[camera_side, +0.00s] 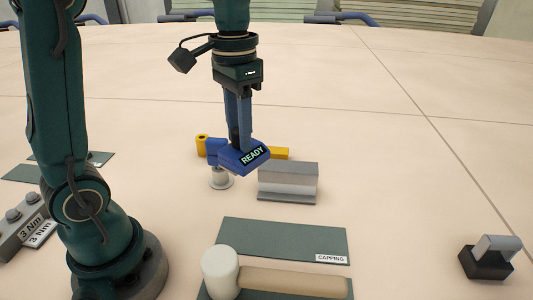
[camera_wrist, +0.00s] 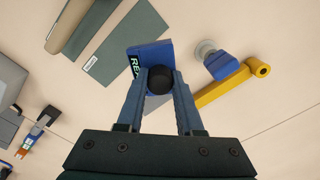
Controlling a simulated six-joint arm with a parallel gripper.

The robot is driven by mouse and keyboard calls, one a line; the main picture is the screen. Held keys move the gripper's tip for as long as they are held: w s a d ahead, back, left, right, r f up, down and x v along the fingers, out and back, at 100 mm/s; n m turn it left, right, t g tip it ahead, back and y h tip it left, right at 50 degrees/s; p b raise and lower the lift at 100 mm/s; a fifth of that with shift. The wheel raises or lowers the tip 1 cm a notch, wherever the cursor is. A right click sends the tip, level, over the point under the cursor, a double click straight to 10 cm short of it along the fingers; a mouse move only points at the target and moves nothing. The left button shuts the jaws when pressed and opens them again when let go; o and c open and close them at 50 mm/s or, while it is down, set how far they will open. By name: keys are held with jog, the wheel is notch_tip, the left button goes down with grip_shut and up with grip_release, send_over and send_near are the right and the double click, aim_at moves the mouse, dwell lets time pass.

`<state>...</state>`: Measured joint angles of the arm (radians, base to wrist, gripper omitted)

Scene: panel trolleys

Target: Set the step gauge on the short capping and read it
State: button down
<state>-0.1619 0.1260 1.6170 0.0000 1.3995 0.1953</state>
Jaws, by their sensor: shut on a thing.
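The step gauge (camera_side: 236,161) is a blue block whose lit display reads READY. My gripper (camera_side: 239,144) is shut on it, and it hangs tilted below the fingers. In the wrist view my gripper (camera_wrist: 160,82) has its fingertips on a round black knob of the gauge (camera_wrist: 153,54). A short grey profile (camera_side: 289,178), seemingly the short capping, stands on the table just right of the gauge in the side view. Whether the gauge touches it I cannot tell. In the wrist view the gauge and fingers hide most of the profile.
A yellow bar (camera_side: 280,153) and a blue piece with a pale disc (camera_side: 221,179) lie close by. A bare mat labelled CAPPING (camera_side: 280,238) and a mallet (camera_side: 221,272) are in front. A black block (camera_side: 485,263) stands far right. The right side is largely clear.

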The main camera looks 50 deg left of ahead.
jog(key=shift+w+r+m, duration=0.25)
jog(key=shift+r+m, duration=0.1)
jog(key=shift+m, duration=0.65)
jog(key=w+a+f+m, duration=0.2)
jog(key=w+a+m, duration=0.1)
jog(key=w+m, duration=0.5)
jog(key=shift+w+f+m, duration=0.15)
jog(key=shift+w+m, duration=0.1)
jog(key=shift+m, duration=0.55)
jog(key=shift+f, duration=0.1)
jog(key=shift+f, duration=1.65)
jog(key=shift+f, duration=0.75)
